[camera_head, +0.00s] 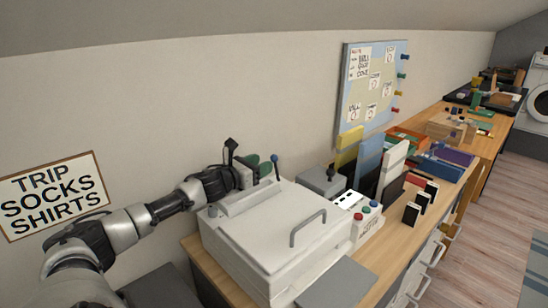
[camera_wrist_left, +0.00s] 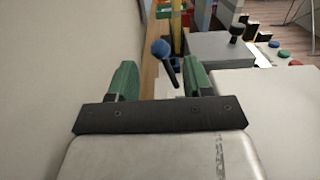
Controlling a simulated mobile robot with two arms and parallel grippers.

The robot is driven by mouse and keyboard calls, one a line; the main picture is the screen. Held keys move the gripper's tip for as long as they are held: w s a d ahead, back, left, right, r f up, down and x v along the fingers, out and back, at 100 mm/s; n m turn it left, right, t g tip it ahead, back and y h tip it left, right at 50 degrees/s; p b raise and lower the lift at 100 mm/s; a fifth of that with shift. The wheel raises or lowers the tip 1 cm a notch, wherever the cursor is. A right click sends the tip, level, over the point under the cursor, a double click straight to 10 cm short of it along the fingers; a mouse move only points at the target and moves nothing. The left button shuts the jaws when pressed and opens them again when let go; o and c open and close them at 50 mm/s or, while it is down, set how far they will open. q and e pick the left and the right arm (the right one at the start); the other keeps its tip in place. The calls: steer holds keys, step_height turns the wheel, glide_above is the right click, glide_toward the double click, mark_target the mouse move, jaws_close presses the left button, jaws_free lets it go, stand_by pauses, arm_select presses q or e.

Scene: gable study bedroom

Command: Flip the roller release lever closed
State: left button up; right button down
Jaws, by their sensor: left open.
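The roller release lever has a blue ball knob (camera_head: 275,158) on a dark stem and stands at the back edge of a white machine (camera_head: 270,240). In the left wrist view the lever (camera_wrist_left: 161,48) shows tilted, its knob toward the upper left. My left gripper (camera_head: 259,165), with green fingers, is open just left of the lever in the head view. In the left wrist view the lever appears between the open fingers (camera_wrist_left: 160,82) or just beyond their tips; contact is not visible. The lever's base is partly hidden. My right gripper is not in view.
The machine's lid has a grey handle (camera_head: 307,228). A button panel (camera_head: 368,211) and a grey box with a black knob (camera_head: 322,181) stand to its right. Upright folders (camera_head: 369,160) follow along the bench. The wall is close behind the arm.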

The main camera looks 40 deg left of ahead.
mark_target(271, 158)
arm_select(q)
steer(key=w+p, duration=0.1)
steer(key=w, duration=0.1)
steer(key=shift+w+r, duration=0.15)
steer(key=shift+w, duration=0.2)
steer(key=shift+w+d, duration=0.15)
steer(key=shift+w, duration=0.6)
steer(key=shift+w+d+p, duration=0.1)
steer(key=shift+w+p, duration=0.25)
steer(key=shift+w, duration=0.45)
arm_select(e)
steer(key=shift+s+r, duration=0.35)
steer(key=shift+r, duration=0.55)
arm_select(q)
jaws_close()
